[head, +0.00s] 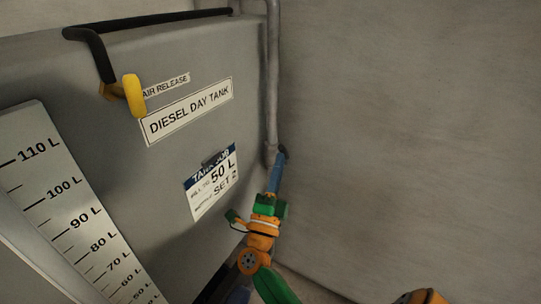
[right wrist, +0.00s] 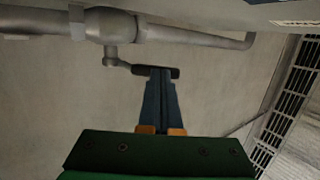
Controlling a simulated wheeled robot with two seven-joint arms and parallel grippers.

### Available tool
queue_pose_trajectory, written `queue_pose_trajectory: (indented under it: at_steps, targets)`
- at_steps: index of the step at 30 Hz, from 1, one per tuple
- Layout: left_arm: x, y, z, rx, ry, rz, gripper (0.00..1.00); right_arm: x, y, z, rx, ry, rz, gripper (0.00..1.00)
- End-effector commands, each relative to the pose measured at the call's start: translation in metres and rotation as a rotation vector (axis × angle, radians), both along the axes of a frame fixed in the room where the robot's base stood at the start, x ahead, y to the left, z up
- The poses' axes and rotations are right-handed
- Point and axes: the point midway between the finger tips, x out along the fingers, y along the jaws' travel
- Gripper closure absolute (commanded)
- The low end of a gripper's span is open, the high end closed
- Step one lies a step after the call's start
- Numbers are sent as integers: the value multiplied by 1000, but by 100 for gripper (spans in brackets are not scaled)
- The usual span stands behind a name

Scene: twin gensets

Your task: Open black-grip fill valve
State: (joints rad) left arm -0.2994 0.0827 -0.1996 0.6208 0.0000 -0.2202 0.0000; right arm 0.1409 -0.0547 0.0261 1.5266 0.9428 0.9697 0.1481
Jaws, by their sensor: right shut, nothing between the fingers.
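The fill valve's black grip (right wrist: 140,70) shows in the right wrist view as a short dark bar on a grey stem below the valve body (right wrist: 110,25), which sits in a grey pipe. In the head view the grip (head: 283,152) is a small dark piece beside the vertical pipe, partly hidden by my gripper. My right gripper (head: 279,160) has its blue fingers shut and empty. Their tips (right wrist: 159,72) meet the grip's outline in the right wrist view; I cannot tell whether they touch it. My left gripper is not in view.
The grey diesel day tank (head: 180,60) fills the left, with a level scale (head: 75,215), a job card (head: 211,182) and a yellow-handled air release (head: 133,96). The vertical pipe (head: 272,80) runs by the tank's edge. A bare wall (head: 420,130) stands at right.

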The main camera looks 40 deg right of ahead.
Motion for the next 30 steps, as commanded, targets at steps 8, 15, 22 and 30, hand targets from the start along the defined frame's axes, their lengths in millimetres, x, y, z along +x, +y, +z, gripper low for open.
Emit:
queue_pose_trajectory:
  at_steps: [8,15,22,30]
  targets:
    - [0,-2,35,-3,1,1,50,4,-9,17,91,38,-2,100]
    - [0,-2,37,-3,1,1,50,7,-16,22,89,36,-1,100]
    - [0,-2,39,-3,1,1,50,8,-20,25,89,36,0,100]
    - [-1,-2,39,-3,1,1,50,9,-22,26,89,36,-1,100]
